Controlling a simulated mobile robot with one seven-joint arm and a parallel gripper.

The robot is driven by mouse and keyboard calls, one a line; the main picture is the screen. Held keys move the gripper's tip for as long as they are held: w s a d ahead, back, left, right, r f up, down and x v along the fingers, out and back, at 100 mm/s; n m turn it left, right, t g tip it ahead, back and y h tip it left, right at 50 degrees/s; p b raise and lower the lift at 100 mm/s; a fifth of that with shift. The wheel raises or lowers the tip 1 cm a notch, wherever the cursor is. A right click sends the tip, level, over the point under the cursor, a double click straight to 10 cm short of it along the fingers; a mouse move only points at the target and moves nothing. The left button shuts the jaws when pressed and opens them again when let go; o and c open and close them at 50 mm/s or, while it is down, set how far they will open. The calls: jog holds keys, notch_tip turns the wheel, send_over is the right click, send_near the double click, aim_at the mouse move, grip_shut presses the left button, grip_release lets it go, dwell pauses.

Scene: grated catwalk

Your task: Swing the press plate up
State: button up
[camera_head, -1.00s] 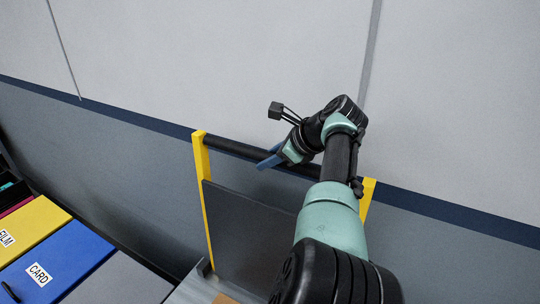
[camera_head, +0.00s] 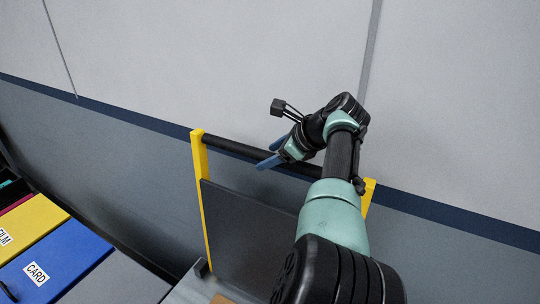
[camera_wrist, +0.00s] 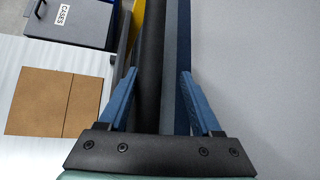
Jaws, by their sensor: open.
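The press plate (camera_head: 245,225) is a dark grey panel with yellow side arms (camera_head: 203,180) and a black round bar (camera_head: 235,150) across its top. It stands steeply upright near the wall. My gripper (camera_head: 272,153) is at the middle of the bar, with its blue fingers apart. In the wrist view the bar (camera_wrist: 151,70) runs between the two open fingers of my gripper (camera_wrist: 159,74), with gaps visible on both sides. My arm hides the lower right of the plate and much of the right yellow side arm.
Colored bins stand at the lower left, including a yellow FILM bin (camera_head: 32,222) and a blue CARD bin (camera_head: 60,255). A grey CASES bin (camera_wrist: 75,25) and a brown cardboard piece (camera_wrist: 45,102) on a pale surface show in the wrist view. A grey wall (camera_head: 200,60) rises behind.

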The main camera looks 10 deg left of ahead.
jog(key=shift+s+a, duration=0.1)
jog(key=shift+s, duration=0.1)
jog(key=shift+r, duration=0.15)
jog(key=shift+d+r, duration=0.15)
jog(key=shift+d, duration=0.1)
jog(key=b+v, duration=0.4)
jog(key=v, duration=0.8)
jog(key=shift+s, duration=0.25)
jog(key=shift+d, duration=0.1)
